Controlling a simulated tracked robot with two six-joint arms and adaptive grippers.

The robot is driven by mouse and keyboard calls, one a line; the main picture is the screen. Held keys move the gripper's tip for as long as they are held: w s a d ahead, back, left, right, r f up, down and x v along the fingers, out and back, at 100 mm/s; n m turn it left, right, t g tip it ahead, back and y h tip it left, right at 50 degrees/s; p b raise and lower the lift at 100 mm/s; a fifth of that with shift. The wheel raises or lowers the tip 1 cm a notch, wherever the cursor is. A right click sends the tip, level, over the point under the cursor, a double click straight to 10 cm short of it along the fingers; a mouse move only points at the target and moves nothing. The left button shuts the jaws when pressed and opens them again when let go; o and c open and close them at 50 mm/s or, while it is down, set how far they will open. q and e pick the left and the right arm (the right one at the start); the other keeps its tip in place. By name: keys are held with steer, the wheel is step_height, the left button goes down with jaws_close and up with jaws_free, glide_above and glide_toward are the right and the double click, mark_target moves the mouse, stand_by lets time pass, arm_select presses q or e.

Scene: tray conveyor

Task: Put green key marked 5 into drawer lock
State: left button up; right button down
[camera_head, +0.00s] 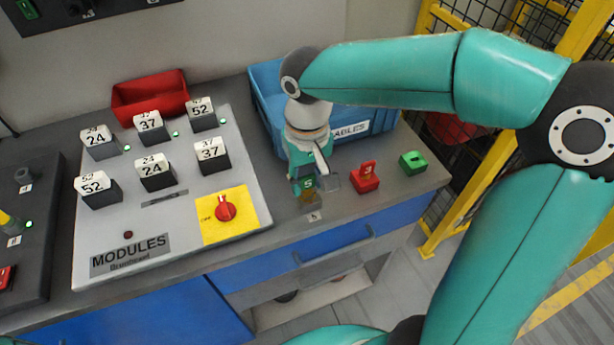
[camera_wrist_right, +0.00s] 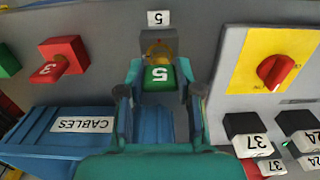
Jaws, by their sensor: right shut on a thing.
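The green key marked 5 (camera_head: 308,183) is between the fingers of my right gripper (camera_head: 308,176), which is shut on it. In the right wrist view the key (camera_wrist_right: 160,77) shows its 5 upside down, between the fingertips of the right gripper (camera_wrist_right: 160,92). A grey lock block (camera_wrist_right: 158,42) with a brass-coloured part lies right at the key's far end, by a white label marked 5 (camera_wrist_right: 158,18). In the head view this lock (camera_head: 311,201) is just below the key. I cannot tell whether the key's tip is inside it. My left gripper is out of view.
A red block with a red key marked 3 (camera_head: 366,178) and a green block (camera_head: 412,162) stand to the right. A blue CABLES bin (camera_head: 378,122) is behind the gripper. The MODULES panel (camera_head: 180,225) with a red knob (camera_head: 226,208) is left. Blue drawers (camera_head: 300,262) are below.

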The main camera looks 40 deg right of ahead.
mark_target(307, 176)
steer(key=shift+f+b, duration=0.7)
steer(key=shift+f, duration=0.25)
steer(key=c, duration=0.7)
jaws_free()
steer(key=shift+r, duration=0.1)
step_height(307, 176, up, 12)
steer(key=shift+f, duration=0.1)
